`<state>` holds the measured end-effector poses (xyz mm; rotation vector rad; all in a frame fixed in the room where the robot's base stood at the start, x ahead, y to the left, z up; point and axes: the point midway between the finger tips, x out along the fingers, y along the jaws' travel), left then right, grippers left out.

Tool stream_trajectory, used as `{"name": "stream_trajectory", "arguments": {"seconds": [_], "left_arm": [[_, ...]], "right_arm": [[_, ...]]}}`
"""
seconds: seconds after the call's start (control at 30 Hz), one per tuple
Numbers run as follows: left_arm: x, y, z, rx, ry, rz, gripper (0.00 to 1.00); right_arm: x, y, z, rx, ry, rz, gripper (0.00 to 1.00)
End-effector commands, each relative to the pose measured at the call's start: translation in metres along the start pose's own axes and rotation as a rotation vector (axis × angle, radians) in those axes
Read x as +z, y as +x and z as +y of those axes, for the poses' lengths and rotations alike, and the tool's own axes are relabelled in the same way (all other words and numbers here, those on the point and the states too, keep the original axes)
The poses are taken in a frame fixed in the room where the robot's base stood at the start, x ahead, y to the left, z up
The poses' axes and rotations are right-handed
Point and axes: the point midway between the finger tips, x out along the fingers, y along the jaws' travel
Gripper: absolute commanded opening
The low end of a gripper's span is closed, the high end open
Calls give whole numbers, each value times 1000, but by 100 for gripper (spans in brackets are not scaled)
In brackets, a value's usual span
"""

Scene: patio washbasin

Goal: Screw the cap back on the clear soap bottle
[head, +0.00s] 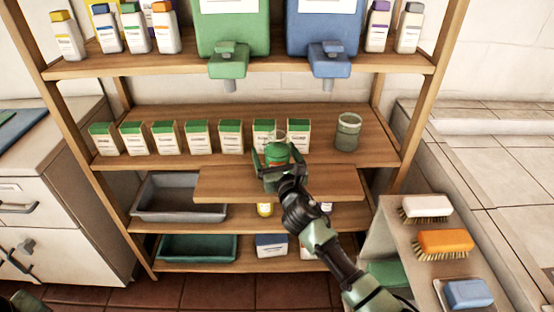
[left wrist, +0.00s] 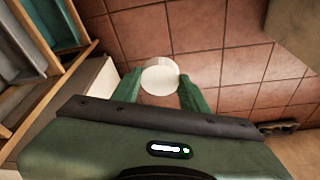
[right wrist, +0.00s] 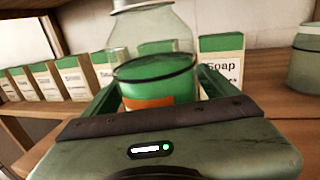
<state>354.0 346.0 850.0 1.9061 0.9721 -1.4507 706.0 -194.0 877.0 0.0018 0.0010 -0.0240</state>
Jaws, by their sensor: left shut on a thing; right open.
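The clear soap bottle (right wrist: 155,60) stands uncapped in the right wrist view, with green soap inside and an orange label low on its front. In the head view the bottle (head: 278,138) is at the pull-out board, partly hidden by my right gripper. My right gripper (head: 278,158) is open, with a finger on each side of the bottle's lower body. A round white cap (left wrist: 160,76) is between the fingertips of my left gripper (left wrist: 160,92), which is shut on it, above the tiled floor. The left gripper does not show clearly in the head view.
Several soap boxes (head: 197,137) line the middle shelf behind the bottle, and a glass jar (head: 347,132) stands to its right. Green (head: 228,65) and blue (head: 331,60) dispensers hang above. The pull-out board (head: 335,184) is bare at its right. Brushes (head: 445,243) lie on a stand at right.

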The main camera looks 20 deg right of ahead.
Motion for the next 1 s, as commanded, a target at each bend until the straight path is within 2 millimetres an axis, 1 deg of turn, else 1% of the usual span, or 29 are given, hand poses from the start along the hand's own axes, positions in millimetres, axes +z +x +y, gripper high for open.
{"name": "stream_trajectory", "arguments": {"seconds": [0.27, 0.37, 0.4, 0.47, 0.5, 0.6, 0.87, 0.97, 1.0], "left_arm": [[0, 0, 0, 0, 0, 0, 7], [0, 0, 0, 0, 0, 0, 7], [0, 0, 0, 0, 0, 0, 7], [0, 0, 0, 0, 0, 0, 7], [0, 0, 0, 0, 0, 0, 7], [0, 0, 0, 0, 0, 0, 7], [0, -2, 0, 0, 0, 0, 7], [-2, -6, 0, 0, 0, 0, 7], [-3, -9, 0, 0, 0, 0, 7]], "right_arm": [[0, 0, 0, 0, 0, 0, 88], [0, 0, 0, 0, 0, 0, 63], [0, 0, 0, 0, 0, 0, 52], [0, 0, 0, 0, 0, 0, 36], [0, 0, 0, 0, 0, 0, 24], [0, 0, 0, 0, 0, 0, 0], [5, 0, 0, 1, -1, -5, 0], [17, 0, 0, 2, -1, -7, 0], [24, 0, 0, 2, -2, -9, 0]]}}
